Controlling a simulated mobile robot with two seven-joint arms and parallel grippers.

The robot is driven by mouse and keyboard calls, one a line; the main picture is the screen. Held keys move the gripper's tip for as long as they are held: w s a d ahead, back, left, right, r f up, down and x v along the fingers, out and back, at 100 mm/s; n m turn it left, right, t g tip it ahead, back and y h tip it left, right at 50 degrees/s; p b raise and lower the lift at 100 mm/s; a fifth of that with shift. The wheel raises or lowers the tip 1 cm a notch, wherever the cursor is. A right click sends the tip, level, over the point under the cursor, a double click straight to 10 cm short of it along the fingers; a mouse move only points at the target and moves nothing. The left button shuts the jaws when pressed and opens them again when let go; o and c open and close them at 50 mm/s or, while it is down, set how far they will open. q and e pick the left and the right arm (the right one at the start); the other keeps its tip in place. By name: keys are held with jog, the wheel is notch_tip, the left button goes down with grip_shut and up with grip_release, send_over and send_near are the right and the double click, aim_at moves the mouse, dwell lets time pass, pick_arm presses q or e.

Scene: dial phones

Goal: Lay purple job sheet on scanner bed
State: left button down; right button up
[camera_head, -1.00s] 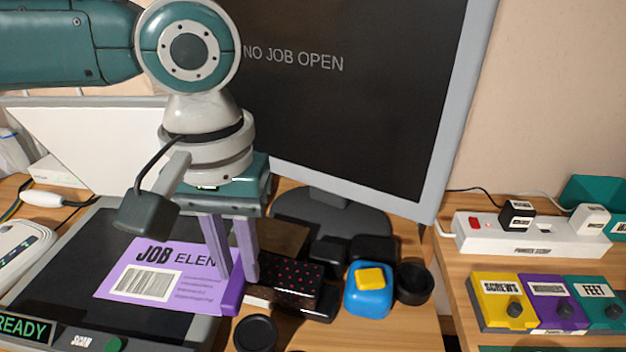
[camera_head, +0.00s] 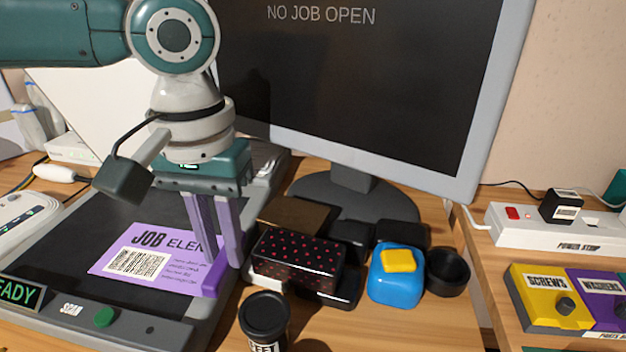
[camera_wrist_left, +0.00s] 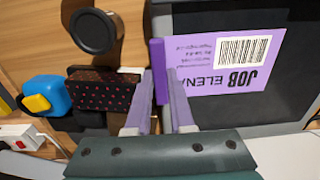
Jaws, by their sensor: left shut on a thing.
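The purple job sheet (camera_head: 150,262), printed JOB ELEN… with a barcode, lies over the dark scanner bed (camera_head: 60,240) in the head view. Its right edge has a purple grip strip, and my left gripper (camera_head: 222,272) is shut on that strip. In the left wrist view the sheet (camera_wrist_left: 225,65) shows flat over the dark bed, with the upright purple strip (camera_wrist_left: 160,70) between the fingers of my left gripper (camera_wrist_left: 160,100). I cannot tell whether the sheet touches the glass. My right gripper is not in view.
The scanner lid (camera_head: 95,130) stands raised behind. A polka-dot box (camera_head: 298,262), a blue box with a yellow top (camera_head: 396,275), a black jar (camera_head: 264,320) and a round black cup (camera_head: 447,272) stand right of the scanner. The monitor (camera_head: 370,90) is behind.

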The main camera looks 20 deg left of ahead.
pick_arm(q)
jog(key=c, duration=0.8)
grip_release()
jog(key=shift+c, duration=0.2)
jog(key=shift+o, duration=0.7)
jog(key=shift+a, duration=0.1)
jog(key=shift+r, duration=0.1)
